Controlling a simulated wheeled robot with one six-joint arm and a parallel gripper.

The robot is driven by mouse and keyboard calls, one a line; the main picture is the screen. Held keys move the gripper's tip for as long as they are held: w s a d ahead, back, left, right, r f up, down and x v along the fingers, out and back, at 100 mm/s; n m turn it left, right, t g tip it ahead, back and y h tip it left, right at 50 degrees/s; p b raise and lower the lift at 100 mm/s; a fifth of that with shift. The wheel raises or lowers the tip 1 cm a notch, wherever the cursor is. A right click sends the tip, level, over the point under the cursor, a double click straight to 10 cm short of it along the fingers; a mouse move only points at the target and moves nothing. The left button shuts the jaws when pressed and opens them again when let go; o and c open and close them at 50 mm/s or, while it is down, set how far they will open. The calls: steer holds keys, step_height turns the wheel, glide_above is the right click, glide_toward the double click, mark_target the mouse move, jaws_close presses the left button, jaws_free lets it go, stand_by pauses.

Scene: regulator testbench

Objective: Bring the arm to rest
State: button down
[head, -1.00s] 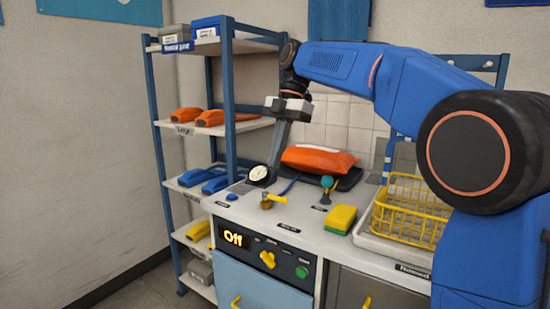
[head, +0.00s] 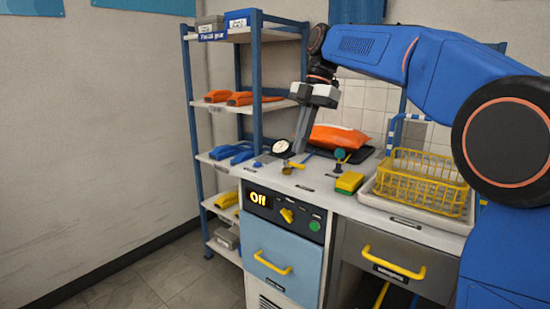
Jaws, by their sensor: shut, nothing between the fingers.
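My blue arm reaches in from the right over the bench. My gripper (head: 302,146) points down above the back left of the white countertop, its fingers shut and empty. It is close to a round white-faced gauge (head: 282,147) and a yellow-handled brass valve (head: 290,167). Whether the fingertips touch anything there I cannot tell. An orange bag (head: 338,137) lies on a dark tray behind the gripper, partly hidden by it. The front panel display (head: 258,198) reads "Off", with a yellow knob (head: 287,215) and a green button (head: 315,225) beside it.
A blue-framed shelf (head: 257,110) with orange and blue items stands at left. A yellow-green sponge (head: 349,182) and a yellow wire basket (head: 420,180) sit on the right of the counter. Drawers with yellow handles are below. The floor (head: 165,285) at front left is clear.

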steer(key=s+d+f+m+t+h, duration=0.1)
steer(key=s+d+f+m+t, duration=0.2)
steer(key=s+d+f+m, duration=0.8)
steer(key=s+d+f+m+t+h, duration=0.2)
steer(key=s+d+f+m+t, duration=0.2)
steer(key=s+d+f+m, duration=0.7)
steer(key=s+f+m, duration=0.3)
steer(key=s+f, duration=0.2)
steer(key=s, duration=0.3)
steer(key=shift+s+d+m, duration=0.2)
steer(key=shift+s+m, duration=0.15)
steer(key=shift+m, duration=0.05)
steer(key=shift+f, duration=0.1)
